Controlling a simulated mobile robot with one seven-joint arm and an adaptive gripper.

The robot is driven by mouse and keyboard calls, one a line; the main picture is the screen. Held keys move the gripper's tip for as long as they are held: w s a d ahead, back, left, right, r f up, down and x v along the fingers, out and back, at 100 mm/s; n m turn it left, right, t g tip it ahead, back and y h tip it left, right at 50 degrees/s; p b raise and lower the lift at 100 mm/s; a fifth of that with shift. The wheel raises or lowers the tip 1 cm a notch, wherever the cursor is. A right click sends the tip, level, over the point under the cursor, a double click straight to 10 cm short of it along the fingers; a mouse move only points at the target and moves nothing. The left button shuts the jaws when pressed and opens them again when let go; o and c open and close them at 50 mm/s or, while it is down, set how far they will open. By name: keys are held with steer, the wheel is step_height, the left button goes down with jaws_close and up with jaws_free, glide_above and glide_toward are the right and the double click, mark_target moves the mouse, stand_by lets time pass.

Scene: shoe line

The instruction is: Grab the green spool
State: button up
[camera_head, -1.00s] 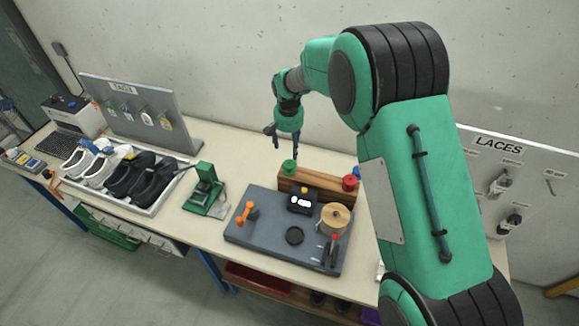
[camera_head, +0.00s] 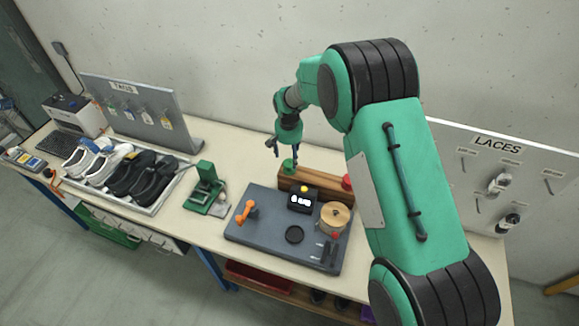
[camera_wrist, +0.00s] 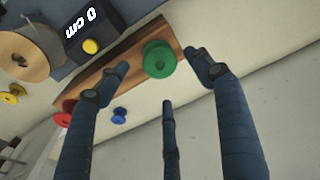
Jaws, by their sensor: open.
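The green spool (camera_wrist: 159,60) sits on the left end of a wooden block in the head view (camera_head: 288,166). In the wrist view it lies between and just beyond the spread fingers. My gripper (camera_wrist: 160,68) is open and empty, with its fingers on either side of the spool's line. In the head view my gripper (camera_head: 282,150) is just above the spool, and its fingers partly overlap it. I cannot tell if a finger touches it.
The wooden block (camera_wrist: 105,75) stands at the back of a dark mat (camera_head: 262,233). A black display box (camera_head: 302,199), a tan roll (camera_head: 335,217) and a red spool (camera_head: 347,182) are nearby. A blue spool (camera_wrist: 119,115) shows beyond the block. A LACES board stands at right.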

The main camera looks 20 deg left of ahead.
mark_target(290, 163)
steer(key=shift+w+f, duration=0.1)
steer(key=shift+f, duration=0.8)
steer(key=shift+f, duration=0.1)
steer(key=shift+w+a+f+p, duration=0.15)
steer(key=shift+f+p, duration=0.2)
steer(key=shift+f, duration=0.9)
steer(key=shift+w+d+f+p, duration=0.1)
steer(key=shift+f+p, duration=0.2)
steer(key=shift+f, duration=0.9)
steer(key=c, duration=1.2)
